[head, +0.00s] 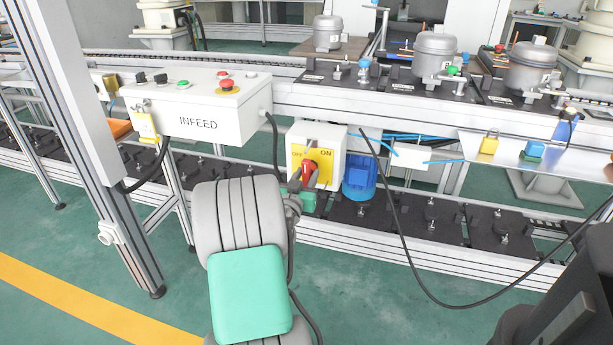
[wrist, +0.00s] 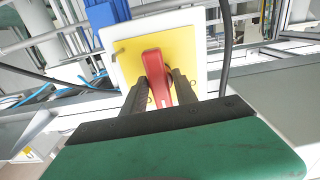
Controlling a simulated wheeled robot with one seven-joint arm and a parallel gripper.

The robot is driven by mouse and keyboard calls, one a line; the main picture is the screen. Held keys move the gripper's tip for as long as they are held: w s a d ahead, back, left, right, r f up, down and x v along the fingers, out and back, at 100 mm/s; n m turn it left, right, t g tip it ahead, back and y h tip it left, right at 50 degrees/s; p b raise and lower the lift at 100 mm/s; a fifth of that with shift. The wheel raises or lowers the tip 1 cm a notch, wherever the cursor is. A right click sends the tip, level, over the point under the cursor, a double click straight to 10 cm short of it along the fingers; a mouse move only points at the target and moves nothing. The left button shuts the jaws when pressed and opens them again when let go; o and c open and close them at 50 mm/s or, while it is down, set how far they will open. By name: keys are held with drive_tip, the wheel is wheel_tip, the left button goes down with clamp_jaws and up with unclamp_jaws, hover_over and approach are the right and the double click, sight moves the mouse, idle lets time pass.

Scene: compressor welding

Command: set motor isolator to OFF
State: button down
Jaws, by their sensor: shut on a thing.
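The motor isolator is a white box (head: 335,142) with a yellow plate (head: 325,177) marked OFF at its left and ON at its right, below the conveyor rail in the head view. Its red handle (head: 310,168) is partly hidden by my gripper (head: 301,180). In the wrist view, the red handle (wrist: 154,66) stands in front of the yellow plate (wrist: 187,52), with one dark finger on each side. My gripper (wrist: 158,88) is shut on the handle. The handle's exact setting is hard to read from these views.
The white INFEED box (head: 197,122) with buttons is left of the isolator. A blue motor (head: 359,178) sits close to its right. A black cable (head: 401,240) hangs at right. A shelf (head: 508,152) holds a yellow padlock (head: 489,143). An upright post (head: 88,130) stands at left.

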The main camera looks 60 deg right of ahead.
drive_tip(key=n+p, duration=0.1)
drive_tip(key=n, duration=0.3)
drive_tip(key=n+p, duration=0.1)
drive_tip(key=n, duration=0.3)
drive_tip(key=shift+r+n, duration=0.1)
drive_tip(key=shift+n, duration=0.2)
drive_tip(key=n+p, duration=0.2)
drive_tip(key=n, duration=0.2)
drive_tip(key=shift+n+p, duration=0.3)
drive_tip(key=shift+p, duration=0.05)
drive_tip(key=n+p, duration=0.2)
drive_tip(key=n, duration=0.2)
drive_tip(key=shift+n, duration=0.3)
drive_tip(key=c, duration=1.2)
unclamp_jaws()
drive_tip(key=shift+c, duration=0.2)
